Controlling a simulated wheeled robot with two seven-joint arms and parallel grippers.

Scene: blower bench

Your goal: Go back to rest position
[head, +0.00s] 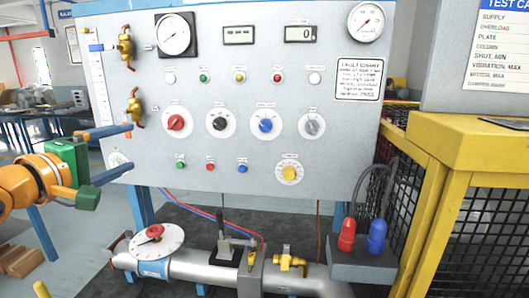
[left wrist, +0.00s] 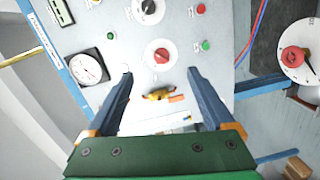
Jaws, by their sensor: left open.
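My left gripper (head: 131,148) is at the left of the head view, on an orange arm with a green body. Its two blue fingers are spread apart and point at the left edge of the grey control panel (head: 215,105). In the left wrist view the fingers (left wrist: 160,73) also stand wide apart, with nothing held between them. The panel's red knob (left wrist: 157,55) and a brass valve (left wrist: 158,95) show in the gap, beyond the fingers. I cannot tell whether a finger touches the panel. My right gripper is not in view.
Below the panel is a grey pipe (head: 205,268) with a white dial wheel (head: 156,238). A yellow-framed mesh cage (head: 440,190) stands at the right. Red and blue plugs (head: 347,234) sit in a grey holder beside it. Floor at the left is partly open.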

